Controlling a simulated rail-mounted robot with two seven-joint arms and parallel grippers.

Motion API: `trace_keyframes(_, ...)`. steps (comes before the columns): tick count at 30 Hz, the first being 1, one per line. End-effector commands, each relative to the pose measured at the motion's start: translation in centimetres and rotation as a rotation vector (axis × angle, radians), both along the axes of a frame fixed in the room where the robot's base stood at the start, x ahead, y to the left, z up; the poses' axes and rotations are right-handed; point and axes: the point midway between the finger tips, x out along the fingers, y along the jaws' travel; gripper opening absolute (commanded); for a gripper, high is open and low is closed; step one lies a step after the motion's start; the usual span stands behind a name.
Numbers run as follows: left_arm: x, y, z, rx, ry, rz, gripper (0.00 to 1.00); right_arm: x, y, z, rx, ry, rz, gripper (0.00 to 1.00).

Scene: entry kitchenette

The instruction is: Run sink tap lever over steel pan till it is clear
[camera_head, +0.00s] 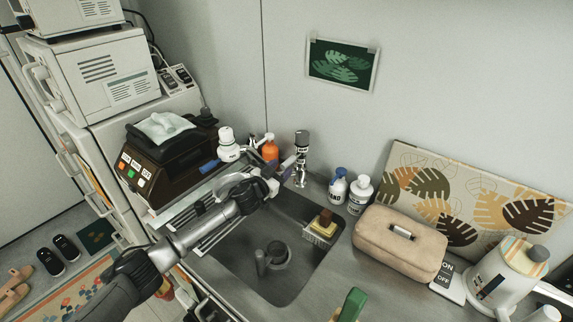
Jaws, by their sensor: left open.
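The steel sink (240,262) is set in the counter at the centre. A small grey pan-like vessel with a handle (277,256) stands on its floor; I cannot tell what is in it. The sink tap (301,172) stands behind the sink's back edge, with a dark top. Its lever is hard to make out, and no water stream is visible. My left gripper (279,184) reaches over the sink's back left part, open, its fingertips close to the tap; I cannot tell whether they touch. My right gripper is out of view.
A yellow-brown sponge in a caddy (320,228) sits at the sink's right wall. An orange bottle (270,149) and a white tap filter (228,146) are behind my gripper. White bottles (359,194), a beige tissue case (400,243) and a kettle (503,278) crowd the right.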

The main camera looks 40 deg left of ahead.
Motion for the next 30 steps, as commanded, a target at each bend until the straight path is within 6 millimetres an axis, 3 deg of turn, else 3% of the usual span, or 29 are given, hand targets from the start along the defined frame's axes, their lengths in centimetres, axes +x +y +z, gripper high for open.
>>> trace_keyframes(9,3.0,0.0,0.0,-0.001,0.000,0.000,0.50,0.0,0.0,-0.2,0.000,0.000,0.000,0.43)
trace_keyframes(24,3.7,0.0,0.0,0.000,0.000,0.000,0.50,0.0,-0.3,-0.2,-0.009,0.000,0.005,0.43)
trace_keyframes(30,3.6,0.0,0.0,0.000,0.000,0.000,0.32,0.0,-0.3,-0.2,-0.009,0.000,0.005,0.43)
